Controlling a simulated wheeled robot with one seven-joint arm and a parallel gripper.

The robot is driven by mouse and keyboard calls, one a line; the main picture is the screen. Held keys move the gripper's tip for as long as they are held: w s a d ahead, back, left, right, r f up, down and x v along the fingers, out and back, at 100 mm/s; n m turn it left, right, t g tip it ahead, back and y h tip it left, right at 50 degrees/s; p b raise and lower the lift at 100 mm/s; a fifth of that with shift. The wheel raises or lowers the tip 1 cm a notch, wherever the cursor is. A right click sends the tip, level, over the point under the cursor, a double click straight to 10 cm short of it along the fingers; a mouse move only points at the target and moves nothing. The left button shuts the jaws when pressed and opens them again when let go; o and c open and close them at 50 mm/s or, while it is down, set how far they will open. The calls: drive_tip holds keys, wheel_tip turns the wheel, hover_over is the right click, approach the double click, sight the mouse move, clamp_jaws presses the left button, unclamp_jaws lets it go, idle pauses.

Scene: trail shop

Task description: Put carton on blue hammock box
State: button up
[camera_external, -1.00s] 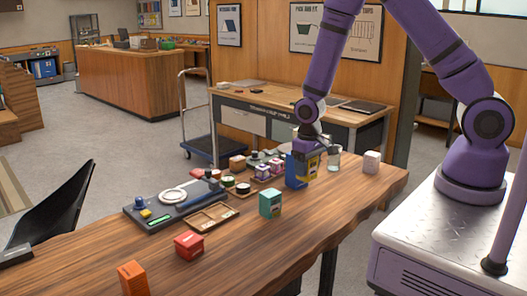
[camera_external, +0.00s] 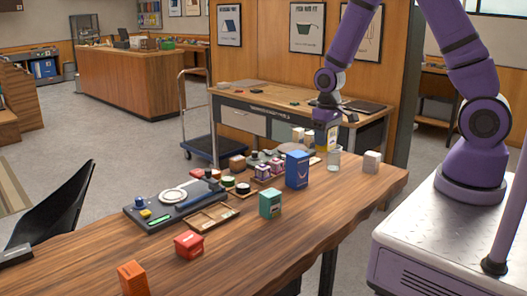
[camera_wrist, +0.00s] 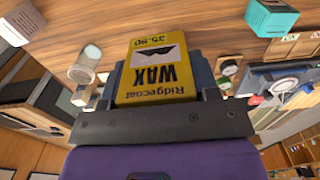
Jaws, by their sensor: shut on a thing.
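My gripper (camera_external: 327,122) is shut on a yellow carton (camera_external: 328,139) and holds it up above the back part of the wooden table. In the wrist view the carton (camera_wrist: 155,72) sits between the two fingers, its label reading "Ridgecoat WAX" upside down. A blue box (camera_external: 297,170), which I take as the blue hammock box, stands upright on the table. The carton is apart from it, up and to its right in the outside view. I cannot make out the blue box in the wrist view.
A glass jar (camera_external: 334,160) stands below the carton and right of the blue box. A white box (camera_external: 372,161) is further right. A teal box (camera_external: 270,203) stands in front. Several small jars and cartons sit left of the blue box. The table (camera_external: 330,205) is clear at the front right.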

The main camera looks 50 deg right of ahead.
drive_tip(key=w, duration=0.7)
drive_tip(key=w+f, duration=0.1)
drive_tip(key=w, duration=0.2)
drive_tip(key=shift+w, duration=0.2)
drive_tip(key=shift+w+f, duration=0.25)
drive_tip(key=shift+f, duration=1.55)
drive_tip(key=shift+f, duration=0.1)
drive_tip(key=o, duration=1)
